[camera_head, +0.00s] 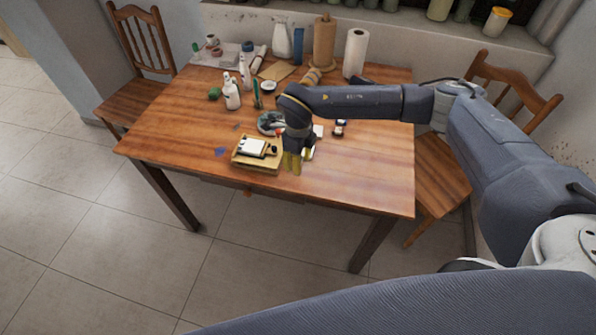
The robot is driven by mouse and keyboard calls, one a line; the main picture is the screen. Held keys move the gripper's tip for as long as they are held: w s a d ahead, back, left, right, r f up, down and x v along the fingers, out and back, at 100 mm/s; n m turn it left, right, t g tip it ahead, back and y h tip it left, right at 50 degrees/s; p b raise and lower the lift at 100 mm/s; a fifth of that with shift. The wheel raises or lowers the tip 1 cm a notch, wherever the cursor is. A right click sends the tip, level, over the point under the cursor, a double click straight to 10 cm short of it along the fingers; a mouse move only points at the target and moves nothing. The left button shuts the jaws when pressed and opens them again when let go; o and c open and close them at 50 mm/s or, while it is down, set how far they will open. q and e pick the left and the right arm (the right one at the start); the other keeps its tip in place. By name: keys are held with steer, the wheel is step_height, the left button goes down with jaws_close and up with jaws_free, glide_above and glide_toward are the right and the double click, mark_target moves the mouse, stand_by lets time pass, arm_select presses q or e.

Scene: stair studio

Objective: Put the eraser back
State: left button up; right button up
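A shallow yellow-tan tray (254,168) sits near the front edge of the wooden table. A white block-like item (252,146) and a small dark item (273,150) lie in it. I cannot tell which small item is the eraser. My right gripper (299,158) points down just right of the tray, low over the tabletop. Its fingertips look yellowish and small, with a pale patch beside them; whether they are open or hold anything is unclear. My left gripper is out of view.
The wooden table (184,132) has free room at its front left and right. A grey round dish (267,122) is behind the tray. White bottles (232,95), a paper roll (356,53) and other items stand farther back. Chairs (138,91) flank the table.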

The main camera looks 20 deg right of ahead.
steer(key=shift+f, duration=2.65)
steer(key=shift+f, duration=0.15)
steer(key=o, duration=1.1)
step_height(320, 180, up, 12)
steer(key=shift+r, duration=0.2)
